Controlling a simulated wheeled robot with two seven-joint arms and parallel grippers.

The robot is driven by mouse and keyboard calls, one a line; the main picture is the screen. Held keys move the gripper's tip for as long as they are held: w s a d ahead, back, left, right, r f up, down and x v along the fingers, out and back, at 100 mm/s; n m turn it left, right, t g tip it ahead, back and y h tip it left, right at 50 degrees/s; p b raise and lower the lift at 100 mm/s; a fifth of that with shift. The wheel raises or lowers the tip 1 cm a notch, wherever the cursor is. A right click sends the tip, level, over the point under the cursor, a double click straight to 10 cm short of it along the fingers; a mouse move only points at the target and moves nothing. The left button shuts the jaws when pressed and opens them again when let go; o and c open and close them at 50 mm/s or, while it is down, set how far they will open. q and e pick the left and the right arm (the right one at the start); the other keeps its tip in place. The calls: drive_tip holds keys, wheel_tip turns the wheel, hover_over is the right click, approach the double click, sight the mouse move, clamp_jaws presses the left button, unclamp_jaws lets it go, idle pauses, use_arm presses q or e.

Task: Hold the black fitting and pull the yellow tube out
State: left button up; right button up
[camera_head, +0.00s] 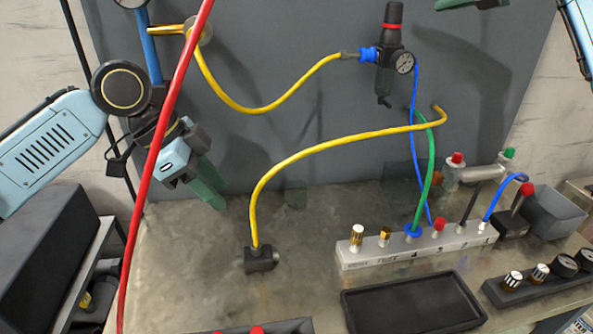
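The black fitting (260,261) is a small block on the bench, left of centre. A yellow tube (318,149) rises from its top, arches right and ends free in front of the back panel. My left gripper (219,197) hangs above the bench, up and left of the fitting, with two green fingers apart and nothing between them. It touches neither fitting nor tube. A green piece at the top edge seems to be part of my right gripper (470,4); most of it is out of frame.
Another yellow tube (262,109) runs to a regulator (390,55) on the panel. A red hose (160,150) crosses before my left arm. A grey manifold (420,246) with several ports and a black tray (412,303) lie right of the fitting. Bench around the fitting is clear.

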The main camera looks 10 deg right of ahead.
drive_tip(key=s+a+r+n+g+y, duration=0.25)
drive_tip(key=a+n, duration=0.25)
drive_tip(key=a, duration=0.5)
drive_tip(key=n+g+h, duration=0.6)
drive_tip(key=n+g, duration=0.3)
drive_tip(key=n, duration=0.3)
hover_over(269, 251)
drive_tip(key=d, duration=0.5)
wheel_tip(269, 251, down, 35)
drive_tip(key=x, duration=1.3)
drive_tip(key=shift+s+f, duration=0.15)
drive_tip(key=shift+f, duration=0.05)
drive_tip(key=shift+d, duration=0.1)
drive_tip(key=c, duration=1.1)
drive_tip(key=o, duration=1.1)
